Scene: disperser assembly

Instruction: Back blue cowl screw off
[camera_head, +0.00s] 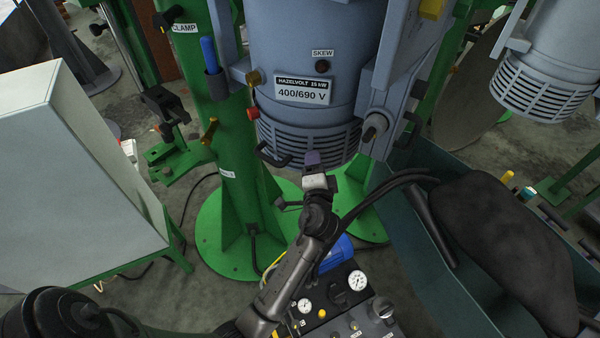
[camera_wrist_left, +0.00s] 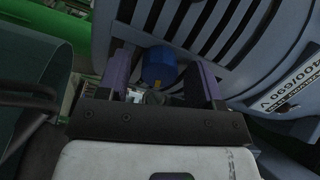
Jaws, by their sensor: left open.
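The blue cowl screw (camera_wrist_left: 158,67) shows in the left wrist view as a short blue cylinder beside the slotted cowl (camera_wrist_left: 215,30). My left gripper (camera_wrist_left: 165,78) is open, with one purple finger on each side of the screw. There is a visible gap on at least the left side; I cannot tell whether the right finger touches it. In the head view my left gripper (camera_head: 313,160) is at the lower edge of the grey-blue motor's slotted cowl (camera_head: 335,142), and the screw is hidden there. My right gripper is not in view.
The motor (camera_head: 345,50) hangs between green posts (camera_head: 240,150). A black handle (camera_head: 272,157) juts out left of the gripper. A gauge panel (camera_head: 345,305) stands below, a pale cabinet (camera_head: 75,170) at left, and a teal trough (camera_head: 440,300) at right.

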